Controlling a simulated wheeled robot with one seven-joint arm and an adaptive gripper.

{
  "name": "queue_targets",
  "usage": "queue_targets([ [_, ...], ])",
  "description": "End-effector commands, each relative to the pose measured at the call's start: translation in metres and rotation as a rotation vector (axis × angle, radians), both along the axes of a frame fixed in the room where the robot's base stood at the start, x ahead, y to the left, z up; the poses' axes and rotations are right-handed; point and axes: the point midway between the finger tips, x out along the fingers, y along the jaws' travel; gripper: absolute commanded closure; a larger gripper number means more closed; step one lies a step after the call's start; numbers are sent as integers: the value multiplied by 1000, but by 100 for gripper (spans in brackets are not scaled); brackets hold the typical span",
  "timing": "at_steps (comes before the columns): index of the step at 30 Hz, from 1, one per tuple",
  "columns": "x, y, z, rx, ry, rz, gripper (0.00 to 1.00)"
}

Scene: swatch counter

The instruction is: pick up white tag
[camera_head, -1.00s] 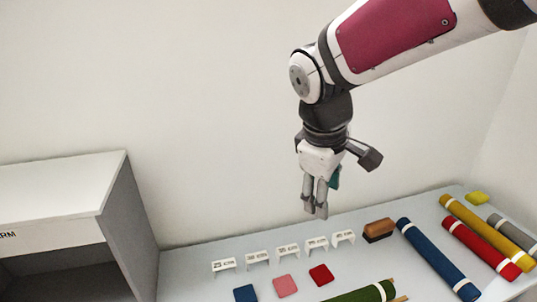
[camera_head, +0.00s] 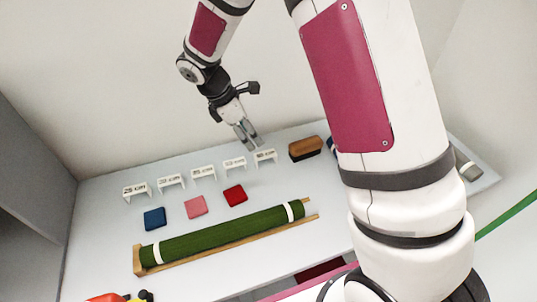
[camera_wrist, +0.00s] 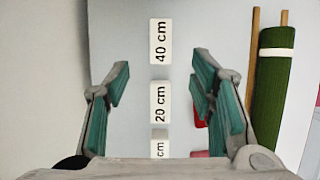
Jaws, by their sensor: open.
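Several white tags with black centimetre lettering stand in a row along the back of the grey counter. In the head view the rightmost tag (camera_head: 265,156) and the tag left of it (camera_head: 235,163) are closest to my gripper (camera_head: 250,145), which hangs just above and behind them. In the wrist view my gripper (camera_wrist: 161,72) is open and empty, its teal-padded fingers wide apart. The "20 cm" tag (camera_wrist: 160,102) shows between the fingers. The "40 cm" tag (camera_wrist: 160,41) lies beyond the fingertips, and a third tag (camera_wrist: 159,148) is partly cut off by the gripper body.
Blue (camera_head: 155,218), pink (camera_head: 195,207) and red (camera_head: 235,195) swatches lie in front of the tags. A green roll (camera_head: 222,232) rests on a wooden holder nearer the front. A brown block (camera_head: 305,148) is right of the tags. My arm hides much of the right side.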

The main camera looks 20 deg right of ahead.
Motion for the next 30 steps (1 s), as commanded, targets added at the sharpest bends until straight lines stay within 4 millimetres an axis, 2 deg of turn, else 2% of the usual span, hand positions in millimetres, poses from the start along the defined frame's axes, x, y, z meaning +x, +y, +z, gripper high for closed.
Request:
queue_targets([
  [3,-2,-10,-23,-2,5,-4,50],
  [9,-1,-22,-50,-1,2,-4,50],
  [16,-2,-28,-64,0,1,-5,50],
  [24,-2,-43,-97,0,2,-4,50],
  [30,-1,-46,-106,1,-2,-5,50],
])
